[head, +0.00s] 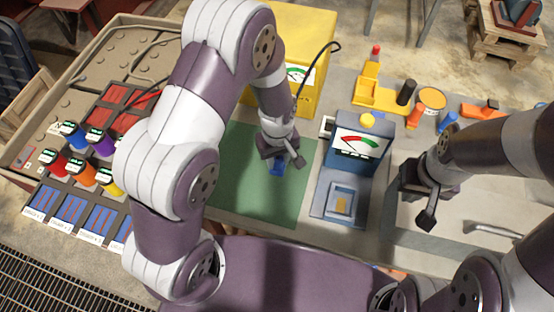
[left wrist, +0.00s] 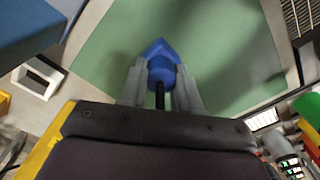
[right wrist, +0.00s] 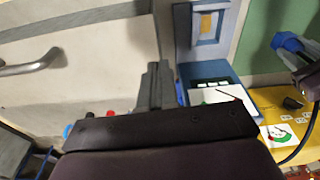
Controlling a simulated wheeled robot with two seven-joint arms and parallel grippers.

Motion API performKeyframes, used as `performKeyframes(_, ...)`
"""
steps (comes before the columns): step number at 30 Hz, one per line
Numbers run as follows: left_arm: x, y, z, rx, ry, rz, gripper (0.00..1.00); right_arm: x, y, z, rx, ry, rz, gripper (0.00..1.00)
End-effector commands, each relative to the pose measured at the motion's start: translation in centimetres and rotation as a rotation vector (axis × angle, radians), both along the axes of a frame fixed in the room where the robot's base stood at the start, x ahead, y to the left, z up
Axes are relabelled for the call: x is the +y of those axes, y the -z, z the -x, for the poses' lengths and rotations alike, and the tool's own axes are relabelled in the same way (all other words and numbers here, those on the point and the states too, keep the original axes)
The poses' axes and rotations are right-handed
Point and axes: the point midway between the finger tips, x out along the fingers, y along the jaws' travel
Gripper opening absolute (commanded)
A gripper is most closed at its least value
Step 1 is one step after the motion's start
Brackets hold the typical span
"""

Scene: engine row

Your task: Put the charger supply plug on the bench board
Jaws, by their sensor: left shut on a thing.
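The charger supply plug, a blue plug (head: 277,168) with a black cable, is in my left gripper (head: 278,160). The plug also shows in the left wrist view (left wrist: 160,62) between both fingers (left wrist: 160,88), and in the right wrist view (right wrist: 288,42). It is over the green bench board (head: 240,190); I cannot tell if it touches. The board fills the middle of the left wrist view (left wrist: 215,50). My right gripper (head: 427,215) is empty above the grey bench on the right. Its fingers (right wrist: 156,85) are together in the right wrist view.
The yellow charger (head: 310,25) stands behind the board. A blue tester with a dial (head: 357,145) stands right of the board. Coloured plugs (head: 82,172) and blue slots (head: 70,207) are at left. Small yellow and orange parts (head: 385,95) lie at the back right.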

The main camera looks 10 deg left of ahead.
Motion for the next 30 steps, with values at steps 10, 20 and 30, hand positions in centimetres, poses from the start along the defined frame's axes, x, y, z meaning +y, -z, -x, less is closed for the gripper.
performKeyframes(10,-0.1,2.5,0.0,0.000,0.000,0.000,0.00,0.0,-0.4,0.0,0.000,0.000,0.000,0.00)
performKeyframes(20,-0.1,2.8,0.0,0.001,0.000,-0.001,0.57,0.0,-0.2,0.0,0.000,0.000,0.000,0.00)
performKeyframes(30,-0.1,1.3,-0.1,-0.003,0.000,0.001,0.57,0.0,-0.2,0.0,0.000,0.000,0.000,0.00)
